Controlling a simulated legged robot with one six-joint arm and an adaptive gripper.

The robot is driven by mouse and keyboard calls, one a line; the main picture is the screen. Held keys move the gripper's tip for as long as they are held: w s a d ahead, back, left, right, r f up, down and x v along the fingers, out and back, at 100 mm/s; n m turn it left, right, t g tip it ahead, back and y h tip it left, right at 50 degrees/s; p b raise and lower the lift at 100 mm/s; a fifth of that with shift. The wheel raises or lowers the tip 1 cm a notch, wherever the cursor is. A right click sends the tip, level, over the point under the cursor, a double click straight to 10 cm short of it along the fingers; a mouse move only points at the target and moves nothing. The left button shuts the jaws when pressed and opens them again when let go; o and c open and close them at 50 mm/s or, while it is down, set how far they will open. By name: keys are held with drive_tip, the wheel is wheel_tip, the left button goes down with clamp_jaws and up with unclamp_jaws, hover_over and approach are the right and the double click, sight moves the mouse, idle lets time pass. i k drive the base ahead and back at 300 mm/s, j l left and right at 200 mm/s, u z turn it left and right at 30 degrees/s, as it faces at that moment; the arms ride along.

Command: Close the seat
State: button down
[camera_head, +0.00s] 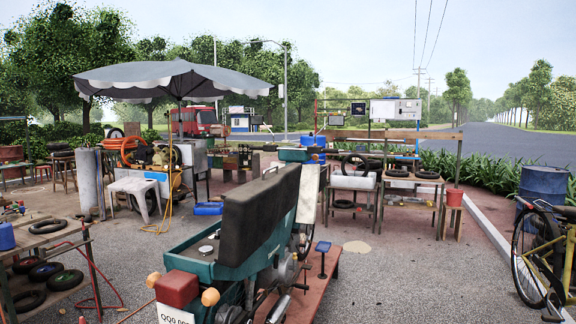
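A motorbike with teal bodywork stands in the middle foreground. Its long dark seat (257,214) is raised, tipped up on its side edge along the bike. The teal body under it (196,262) is exposed, with a round cap (206,249) on its top at the left. A red tail light (177,288), orange indicators and a white number plate show at the near end. My gripper is not in this view.
A table with tyres (45,272) is at left, a bicycle (545,260) and blue barrel (543,185) at right. A grey umbrella (175,80) and workbenches stand behind. Pavement between bike and bicycle is mostly clear.

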sight(252, 211)
drive_tip(key=i+l+u, duration=0.15)
drive_tip(key=i+l, duration=0.3)
drive_tip(key=i, duration=0.2)
drive_tip(key=i+l+u, duration=0.1)
drive_tip(key=i+l, duration=0.45)
drive_tip(key=i+j, duration=0.05)
